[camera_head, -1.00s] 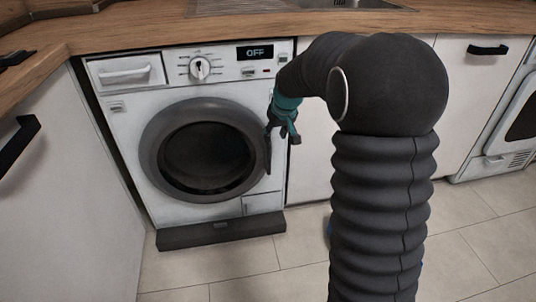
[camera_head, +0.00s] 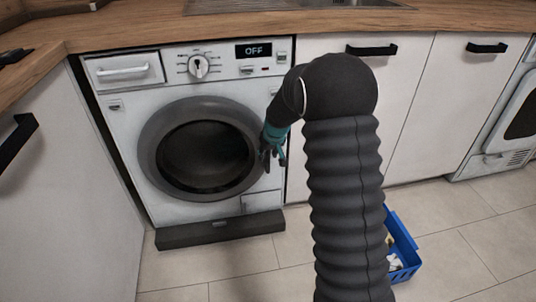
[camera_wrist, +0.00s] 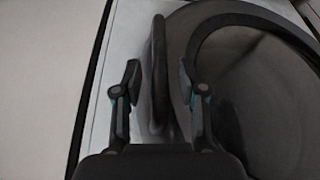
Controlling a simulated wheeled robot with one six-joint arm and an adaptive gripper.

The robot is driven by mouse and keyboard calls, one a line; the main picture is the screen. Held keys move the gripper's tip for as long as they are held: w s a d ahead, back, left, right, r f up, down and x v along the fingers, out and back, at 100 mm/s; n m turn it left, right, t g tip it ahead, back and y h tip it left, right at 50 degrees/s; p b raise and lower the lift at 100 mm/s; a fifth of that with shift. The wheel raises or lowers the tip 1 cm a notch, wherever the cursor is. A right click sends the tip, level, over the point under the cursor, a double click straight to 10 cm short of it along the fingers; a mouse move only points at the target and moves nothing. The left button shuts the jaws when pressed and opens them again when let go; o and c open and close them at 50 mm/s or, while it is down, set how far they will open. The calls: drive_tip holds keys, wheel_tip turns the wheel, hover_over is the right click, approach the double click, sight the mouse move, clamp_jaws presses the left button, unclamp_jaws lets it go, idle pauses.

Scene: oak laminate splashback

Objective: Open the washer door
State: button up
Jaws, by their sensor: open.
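The white washer (camera_head: 125,160) stands under the counter, its display reading OFF. Its round door (camera_head: 160,150) has a dark grey ring and dark glass, and looks shut. My gripper (camera_head: 270,155) is at the right edge of the door and hides part of it. In the wrist view my gripper (camera_wrist: 159,78) is open, with one finger on each side of the dark upright door handle (camera_wrist: 157,75). A gap shows between the handle and each finger. The door ring (camera_wrist: 205,45) is just right of the right finger.
A wooden counter (camera_head: 130,30) runs above the washer. White cabinets (camera_head: 415,110) with black handles stand to the right. A blue basket (camera_head: 405,245) with things in it sits on the tiled floor at the right. The floor before the washer (camera_head: 220,270) is clear.

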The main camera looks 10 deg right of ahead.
drive_tip(key=shift+f, duration=0.1)
clamp_jaws()
idle(0.3)
